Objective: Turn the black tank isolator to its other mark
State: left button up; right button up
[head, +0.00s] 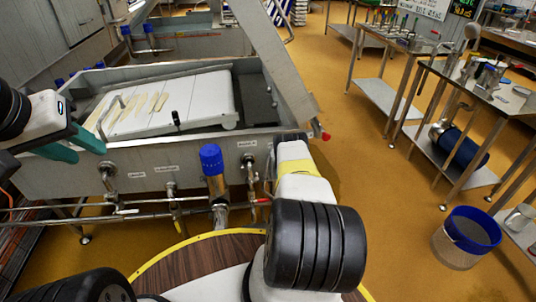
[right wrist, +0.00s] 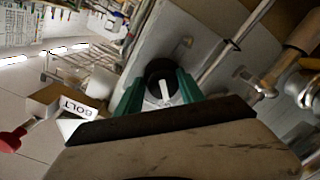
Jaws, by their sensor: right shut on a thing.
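In the right wrist view the black isolator (right wrist: 158,69) is a round knob with a white pointer bar, on a grey metal face. The bar runs nearly up and down in that picture. My right gripper (right wrist: 161,90) has its two green fingers on either side of the knob and is shut on it. In the head view my right arm hides the knob and these fingers. My left gripper (head: 80,144), with green fingers apart, is open and empty above the left front of the steel tank (head: 140,180). The isolator's marks cannot be read.
A white board (head: 205,95) lies inside the tank. A blue-capped valve (head: 211,160), other valves and pipes line the tank's front. A red-tipped part (head: 326,136) juts from its right corner. A blue-rimmed bucket (head: 466,238) and steel tables (head: 480,85) stand right; yellow floor between is clear.

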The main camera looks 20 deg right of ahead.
jog(key=shift+a+f+n, duration=0.4)
jog(key=shift+a, duration=0.15)
jog(key=o, duration=1.2)
jog(key=shift+w+r, duration=0.1)
jog(key=shift+d+r, duration=0.1)
jog(key=shift+d, duration=0.25)
jog(key=v, duration=0.8)
